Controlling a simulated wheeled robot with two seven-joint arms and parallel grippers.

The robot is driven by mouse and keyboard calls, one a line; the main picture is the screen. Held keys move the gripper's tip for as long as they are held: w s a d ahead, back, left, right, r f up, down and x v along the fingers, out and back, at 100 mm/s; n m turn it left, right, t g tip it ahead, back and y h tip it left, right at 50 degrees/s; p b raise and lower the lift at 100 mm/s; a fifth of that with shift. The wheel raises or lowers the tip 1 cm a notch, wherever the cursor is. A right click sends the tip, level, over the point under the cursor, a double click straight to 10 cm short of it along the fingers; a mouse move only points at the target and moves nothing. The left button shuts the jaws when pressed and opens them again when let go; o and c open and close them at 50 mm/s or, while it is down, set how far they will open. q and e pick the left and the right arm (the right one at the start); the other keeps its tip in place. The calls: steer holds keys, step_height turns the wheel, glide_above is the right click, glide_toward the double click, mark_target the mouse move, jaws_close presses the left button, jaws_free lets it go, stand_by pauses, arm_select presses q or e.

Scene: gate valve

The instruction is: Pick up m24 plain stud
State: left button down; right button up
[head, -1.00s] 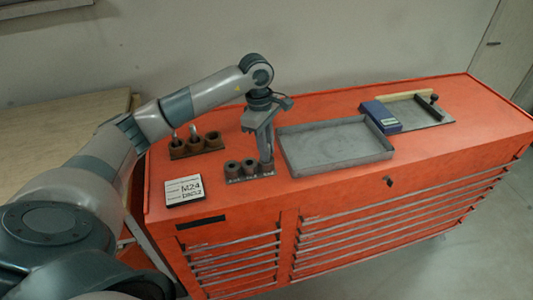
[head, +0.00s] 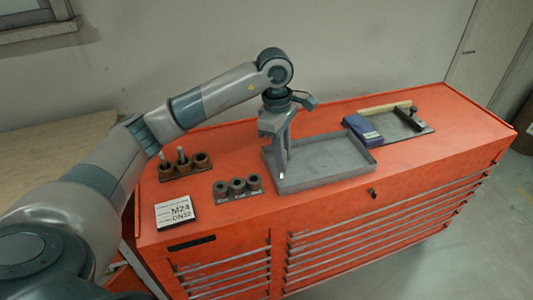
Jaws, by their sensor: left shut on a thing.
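My left gripper (head: 282,170) points down over the left front part of the grey tray. It is shut on a small stud, the m24 plain stud by the task's name, mostly hidden between the fingers. Only its pale lower tip (head: 282,176) shows. A front rack (head: 237,189) with three dark round sockets stands left of the gripper, and its sockets look empty. A brown rear rack (head: 186,168) has upright studs in its left and middle sockets, and its right socket looks empty. My right gripper is not in view.
The grey tray (head: 330,178) looks empty on the red cabinet top (head: 300,205). A card marked M24 (head: 175,212) lies at the left front. A blue box (head: 362,131) and a dark plate with a wooden-handled tool (head: 410,122) lie at the right.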

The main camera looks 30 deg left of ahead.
arm_select(q)
steer(key=shift+d+r, duration=0.4)
steer(key=shift+d, duration=0.2)
steer(key=shift+d+r, duration=0.4)
steer(key=shift+d, duration=0.2)
